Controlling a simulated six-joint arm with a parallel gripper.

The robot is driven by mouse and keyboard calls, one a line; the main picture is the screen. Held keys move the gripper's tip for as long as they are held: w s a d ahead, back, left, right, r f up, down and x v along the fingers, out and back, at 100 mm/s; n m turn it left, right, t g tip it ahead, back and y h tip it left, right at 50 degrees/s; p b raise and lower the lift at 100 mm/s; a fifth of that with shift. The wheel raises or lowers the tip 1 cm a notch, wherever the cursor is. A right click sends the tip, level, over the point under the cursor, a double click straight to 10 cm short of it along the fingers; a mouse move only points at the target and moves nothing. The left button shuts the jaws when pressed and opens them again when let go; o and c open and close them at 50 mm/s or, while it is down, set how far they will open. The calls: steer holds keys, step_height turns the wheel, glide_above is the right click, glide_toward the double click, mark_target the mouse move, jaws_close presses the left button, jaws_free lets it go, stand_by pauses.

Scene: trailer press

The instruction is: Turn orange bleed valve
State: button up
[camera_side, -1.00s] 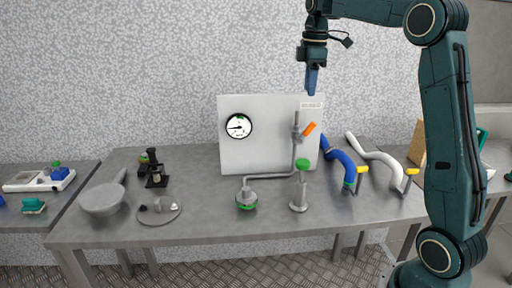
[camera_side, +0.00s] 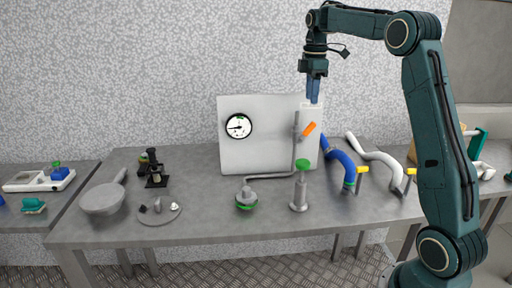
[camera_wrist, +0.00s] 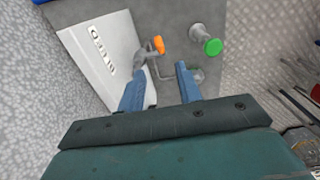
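The orange bleed valve handle (camera_side: 309,129) sits on a grey pipe (camera_side: 295,150) in front of the white panel (camera_side: 262,140), tilted up to the right. My gripper (camera_side: 314,102) points down just above the handle, apart from it, near the panel's upper right corner. In the wrist view the two blue fingers (camera_wrist: 160,85) are spread with nothing between them, and the orange handle (camera_wrist: 158,45) shows ahead of them, near the panel's edge.
A round gauge (camera_side: 238,126) is on the panel. A green-topped cylinder (camera_side: 301,190) stands below the valve, and a blue hose (camera_side: 340,160) lies to its right. A grey pan (camera_side: 104,198) is at the left.

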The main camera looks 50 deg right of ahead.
mark_target(309, 125)
step_height(309, 125, down, 12)
steer(key=shift+r, duration=0.15)
stand_by(0.4)
jaws_close()
